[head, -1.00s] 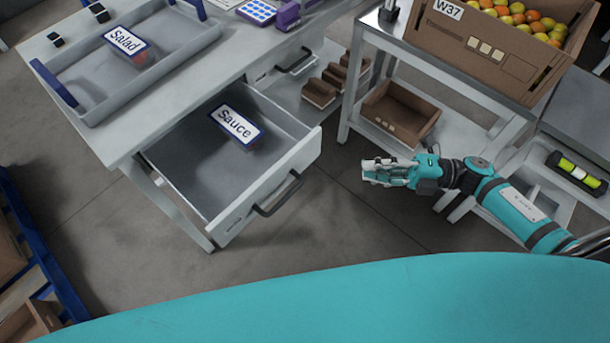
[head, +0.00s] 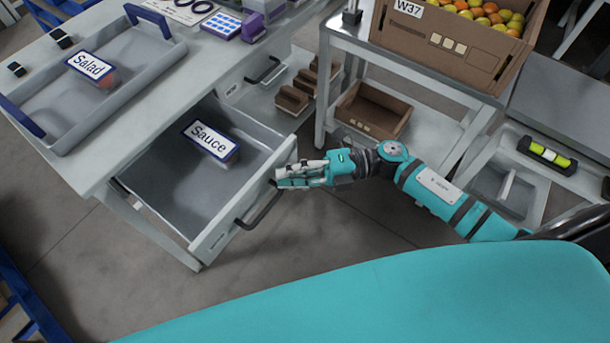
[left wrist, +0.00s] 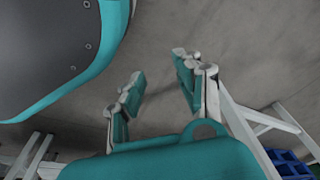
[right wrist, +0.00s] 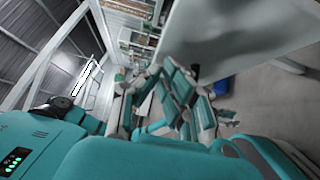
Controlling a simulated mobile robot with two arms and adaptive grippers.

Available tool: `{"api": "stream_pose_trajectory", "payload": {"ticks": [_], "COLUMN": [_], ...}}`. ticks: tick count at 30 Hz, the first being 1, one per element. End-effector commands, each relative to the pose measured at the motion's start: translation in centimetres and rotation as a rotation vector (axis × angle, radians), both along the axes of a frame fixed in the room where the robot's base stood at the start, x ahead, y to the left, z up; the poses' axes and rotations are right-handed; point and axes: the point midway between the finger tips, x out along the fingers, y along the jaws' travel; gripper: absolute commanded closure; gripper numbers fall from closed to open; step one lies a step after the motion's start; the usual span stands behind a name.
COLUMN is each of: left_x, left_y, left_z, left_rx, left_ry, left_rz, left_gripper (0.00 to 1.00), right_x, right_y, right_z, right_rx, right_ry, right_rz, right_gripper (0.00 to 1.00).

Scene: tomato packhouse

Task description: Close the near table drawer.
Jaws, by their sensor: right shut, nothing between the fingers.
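The near table drawer (head: 222,222) is pulled out of the white table. Its grey inside shows, with a block labelled "Sauce" (head: 211,139) in it. A dark bar handle (head: 262,208) is on its front. My right gripper (head: 280,176) is shut and empty. It is at the right end of the drawer front, beside the handle's upper end; I cannot tell whether it touches. In the right wrist view its fingers (right wrist: 170,105) show near a pale, blurred surface. My left gripper (left wrist: 155,90) shows only in the left wrist view, fingers apart and empty, above the floor.
A grey tray (head: 128,103) with a "Salad" label is on the table (head: 62,168). A second drawer front with a handle (head: 262,70) is farther back. A cardboard box (head: 374,110) and a tomato crate (head: 430,50) stand on a rack to the right. Floor before the drawer is clear.

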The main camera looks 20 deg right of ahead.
Motion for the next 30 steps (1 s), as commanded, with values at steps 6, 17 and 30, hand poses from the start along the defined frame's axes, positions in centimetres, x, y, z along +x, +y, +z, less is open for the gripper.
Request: {"api": "stream_pose_trajectory", "payload": {"ticks": [6,17,30], "left_x": [0.2,0.1,4.2], "left_y": [0.0,0.0,-0.6], "left_z": [0.2,0.0,6.6], "left_rx": [-0.001,0.000,-0.006], "left_ry": [-0.005,0.003,-0.047], "left_rz": [0.000,0.001,0.011], "left_gripper": [0.66,0.66,0.66], "right_x": [0.4,0.8,7.5], "right_y": [0.3,0.5,5.4], "right_z": [0.0,-0.1,-0.2], "right_rx": [-0.001,0.000,0.001], "right_ry": [0.001,0.001,-0.005], "right_rz": [0.000,0.000,0.000], "right_gripper": [1.00,1.00,1.00]}}
